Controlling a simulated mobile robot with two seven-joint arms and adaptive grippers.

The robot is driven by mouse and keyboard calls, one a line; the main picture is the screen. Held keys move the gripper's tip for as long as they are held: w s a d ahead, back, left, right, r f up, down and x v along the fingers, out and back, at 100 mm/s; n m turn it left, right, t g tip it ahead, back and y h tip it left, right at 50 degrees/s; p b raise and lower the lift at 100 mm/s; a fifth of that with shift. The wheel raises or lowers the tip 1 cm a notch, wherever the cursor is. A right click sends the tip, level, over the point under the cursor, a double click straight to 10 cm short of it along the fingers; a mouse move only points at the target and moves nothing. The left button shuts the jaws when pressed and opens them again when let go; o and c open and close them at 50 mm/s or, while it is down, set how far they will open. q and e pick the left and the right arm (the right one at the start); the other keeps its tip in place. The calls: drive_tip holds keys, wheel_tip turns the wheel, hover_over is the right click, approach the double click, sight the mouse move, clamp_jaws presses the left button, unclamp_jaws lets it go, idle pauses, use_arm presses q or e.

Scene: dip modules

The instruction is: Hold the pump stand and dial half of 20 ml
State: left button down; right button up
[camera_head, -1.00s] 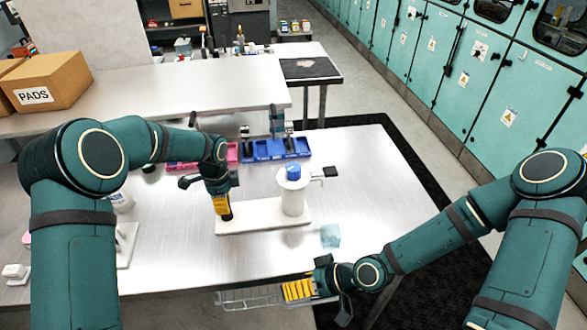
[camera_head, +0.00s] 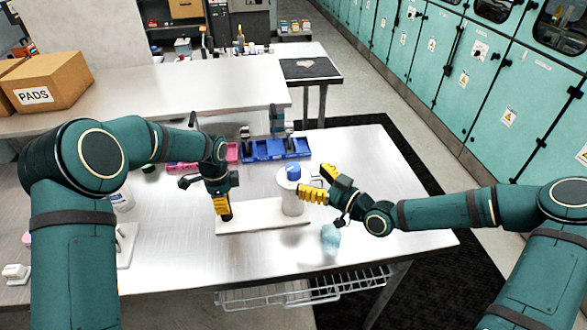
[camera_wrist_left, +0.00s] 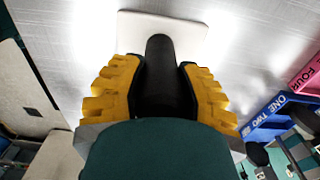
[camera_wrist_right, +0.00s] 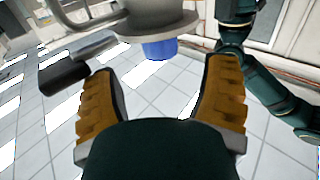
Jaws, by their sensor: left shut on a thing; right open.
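The pump stand has a white base (camera_head: 262,218), a white pump body (camera_head: 292,205) with a blue dial (camera_head: 293,171) on top, and a dark post (camera_wrist_left: 162,75) at the base's left end. My left gripper (camera_head: 223,206) is shut on the dark post; the left wrist view shows it between the yellow pads. My right gripper (camera_head: 317,185) is open and empty, just right of the pump head. In the right wrist view the blue dial (camera_wrist_right: 160,50) shows beyond and between the spread fingers, with a black-ended arm (camera_wrist_right: 65,80) beside it. The dial's markings cannot be read.
Blue bins (camera_head: 275,149) and a pink bin (camera_head: 183,166) stand behind the pump. A pale blue translucent object (camera_head: 330,238) sits on the table right of the base. A wire basket (camera_head: 300,292) hangs below the front edge. The table's right part is clear.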

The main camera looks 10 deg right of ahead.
sight(299, 172)
drive_tip(key=x, duration=0.6)
drive_tip(key=shift+w+a, duration=0.15)
drive_tip(key=shift+a, duration=0.05)
drive_tip(key=c, duration=1.2)
